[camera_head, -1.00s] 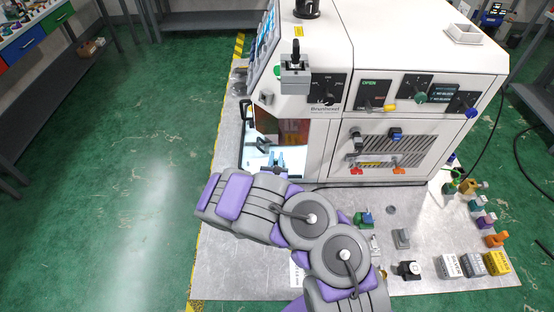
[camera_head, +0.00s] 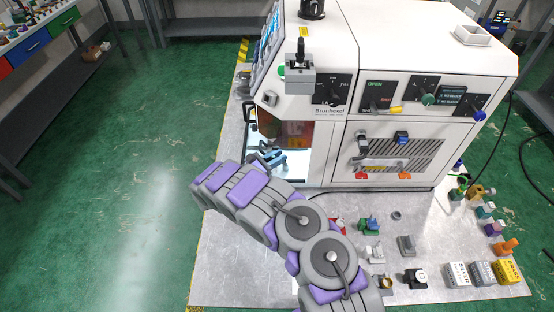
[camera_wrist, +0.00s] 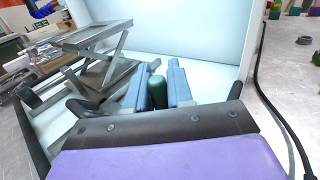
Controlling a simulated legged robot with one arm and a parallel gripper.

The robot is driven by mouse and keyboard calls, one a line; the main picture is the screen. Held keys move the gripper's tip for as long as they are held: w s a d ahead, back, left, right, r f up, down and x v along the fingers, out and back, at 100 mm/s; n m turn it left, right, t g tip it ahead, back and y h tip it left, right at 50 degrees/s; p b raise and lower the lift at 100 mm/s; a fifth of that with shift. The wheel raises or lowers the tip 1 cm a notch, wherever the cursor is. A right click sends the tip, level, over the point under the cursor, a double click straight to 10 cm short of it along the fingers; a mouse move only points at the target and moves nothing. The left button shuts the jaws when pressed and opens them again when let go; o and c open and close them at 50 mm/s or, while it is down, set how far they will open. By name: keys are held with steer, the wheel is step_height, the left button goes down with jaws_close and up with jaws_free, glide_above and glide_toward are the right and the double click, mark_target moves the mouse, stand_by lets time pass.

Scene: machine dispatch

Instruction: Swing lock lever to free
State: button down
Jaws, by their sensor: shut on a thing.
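In the wrist view, the two blue fingers of my gripper (camera_wrist: 158,76) stand on either side of a dark green rounded handle (camera_wrist: 157,92) and are shut on it. It looks like the grip of the lock lever; its lower part and pivot are hidden behind my gripper's dark body. In the head view, my gripper (camera_head: 270,159) is inside the lit front opening of the white machine (camera_head: 330,132), low and near its left side. The handle cannot be made out there.
A grey metal frame with crossed legs (camera_wrist: 105,55) stands left of the fingers in the wrist view. A pale wall (camera_wrist: 200,30) rises behind them. Several small parts and labelled boxes (camera_head: 483,273) lie on the metal plate at the right. The green floor at left is clear.

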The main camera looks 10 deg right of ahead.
steer(key=shift+w+m+g+h, duration=0.2)
steer(key=shift+m+g+h, duration=0.2)
steer(key=shift+m+g, duration=0.55)
steer(key=shift+r+g, duration=0.15)
steer(key=shift+g, duration=0.3)
steer(key=c, duration=1.1)
jaws_free()
steer(key=p+v, duration=0.1)
steer(key=v, duration=1.6)
steer(key=shift+w+a+f, duration=0.1)
steer(key=shift+a+f, duration=0.1)
steer(key=shift+f, duration=0.1)
steer(key=shift+a, duration=0.1)
